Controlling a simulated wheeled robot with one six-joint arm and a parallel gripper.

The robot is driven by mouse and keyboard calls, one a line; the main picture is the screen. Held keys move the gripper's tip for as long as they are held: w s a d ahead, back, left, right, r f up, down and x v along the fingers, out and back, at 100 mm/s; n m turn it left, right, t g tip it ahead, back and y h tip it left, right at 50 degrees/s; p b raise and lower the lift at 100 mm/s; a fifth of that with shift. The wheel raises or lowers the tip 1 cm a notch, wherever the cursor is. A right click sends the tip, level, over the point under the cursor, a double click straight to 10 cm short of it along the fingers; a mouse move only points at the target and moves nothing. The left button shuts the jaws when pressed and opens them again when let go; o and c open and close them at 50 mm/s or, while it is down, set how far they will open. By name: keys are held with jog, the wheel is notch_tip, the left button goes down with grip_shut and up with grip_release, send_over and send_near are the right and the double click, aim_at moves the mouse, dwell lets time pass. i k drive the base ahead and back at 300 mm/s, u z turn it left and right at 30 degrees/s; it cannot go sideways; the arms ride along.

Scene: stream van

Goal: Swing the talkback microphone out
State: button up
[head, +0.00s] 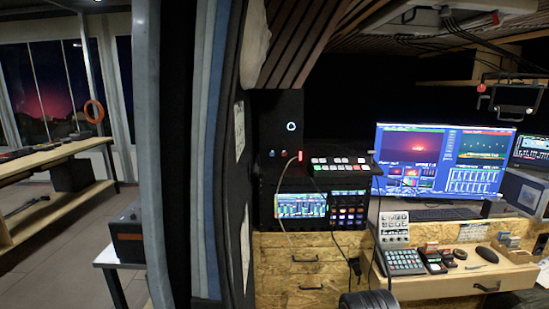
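I cannot clearly make out the talkback microphone. A small red-tipped piece (299,156) stands at the end of a thin pale cable or stem in front of the dark equipment rack; I cannot tell whether it is the microphone. A dark hanging fixture (515,97) with a small red part on its left hangs below the ceiling at the right; its kind is also unclear. My gripper is not in view.
A wooden desk (470,287) carries a wide monitor (444,158), a keypad panel (405,262) and small boxes. A dark ribbed round object (368,300) is cut off at the bottom edge. A padded partition (213,150) stands left of the rack. Open floor (65,255) lies farther left.

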aim_at(256, 169)
jog(key=u, duration=0.25)
jog(key=i, duration=0.55)
jog(key=u, duration=0.6)
